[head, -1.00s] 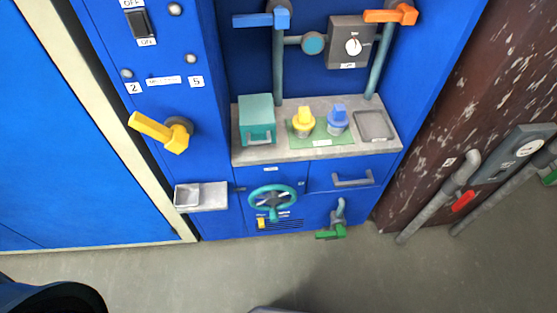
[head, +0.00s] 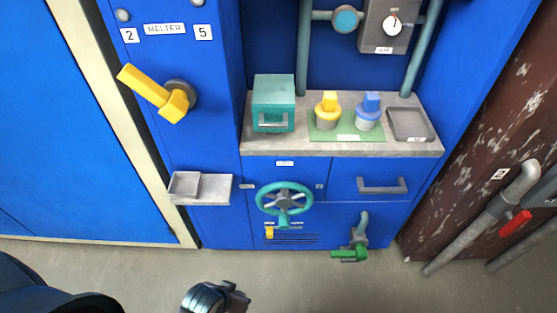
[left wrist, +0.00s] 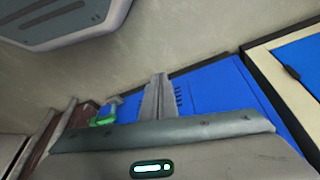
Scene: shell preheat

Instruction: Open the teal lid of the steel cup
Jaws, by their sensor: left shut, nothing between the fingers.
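Two grey metal cups stand on a green mat (head: 321,136): one has a yellow lid (head: 328,105), the other a blue lid (head: 369,106). Both lids look closed. I see no cup with a teal lid; the teal thing on the counter is a box (head: 273,95) with a grey handle, left of the cups. My left gripper (left wrist: 160,82) is shut and empty in the left wrist view. Part of my arm (head: 214,298) shows low in the head view, in front of and below the counter. My right gripper is out of view.
The grey counter (head: 290,147) also holds a grey tray (head: 411,124) at the right. A yellow lever (head: 156,95) and a small shelf (head: 217,188) stick out at the left. Below are a teal wheel (head: 284,199), a drawer handle (head: 382,187) and a green-handled tap (head: 348,254).

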